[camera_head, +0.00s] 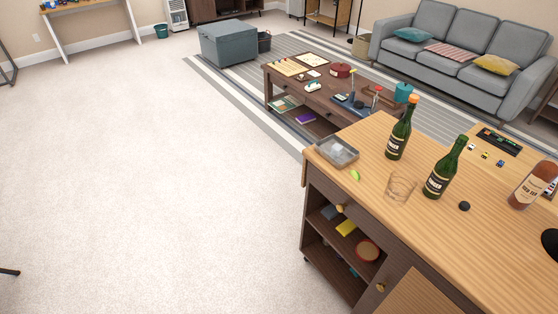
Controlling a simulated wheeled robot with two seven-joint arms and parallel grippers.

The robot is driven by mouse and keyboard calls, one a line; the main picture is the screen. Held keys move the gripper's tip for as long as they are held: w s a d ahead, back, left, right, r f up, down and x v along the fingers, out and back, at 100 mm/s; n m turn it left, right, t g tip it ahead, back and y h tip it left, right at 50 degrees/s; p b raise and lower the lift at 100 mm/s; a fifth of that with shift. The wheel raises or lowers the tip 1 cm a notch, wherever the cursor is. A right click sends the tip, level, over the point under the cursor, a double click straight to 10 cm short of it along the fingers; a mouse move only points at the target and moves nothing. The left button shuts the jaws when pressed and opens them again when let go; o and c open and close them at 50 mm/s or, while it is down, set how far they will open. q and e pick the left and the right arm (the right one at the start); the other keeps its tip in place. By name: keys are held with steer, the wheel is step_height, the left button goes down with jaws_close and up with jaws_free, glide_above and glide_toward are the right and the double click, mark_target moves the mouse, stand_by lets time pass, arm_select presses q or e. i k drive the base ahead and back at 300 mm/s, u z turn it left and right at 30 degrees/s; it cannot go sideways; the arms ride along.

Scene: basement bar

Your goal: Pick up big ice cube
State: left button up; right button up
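A small clear, grey-rimmed container (350,159) stands on the near left corner of the wooden bar top. Something pale and blocky lies inside it and may be the big ice cube (337,149), but it is too small to tell for sure. An empty clear glass (400,187) stands to its right on the bar.
On the bar are a green lime piece (355,176), green bottles (400,132) (443,172), a brown bottle (533,186) and a black cap (464,206). A low table (322,91) stands beyond. The carpet (150,190) left of the bar is clear.

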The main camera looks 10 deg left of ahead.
mark_target(337, 149)
steer(key=u, duration=1.35)
steer(key=i, duration=0.8)
steer(key=z, duration=0.2)
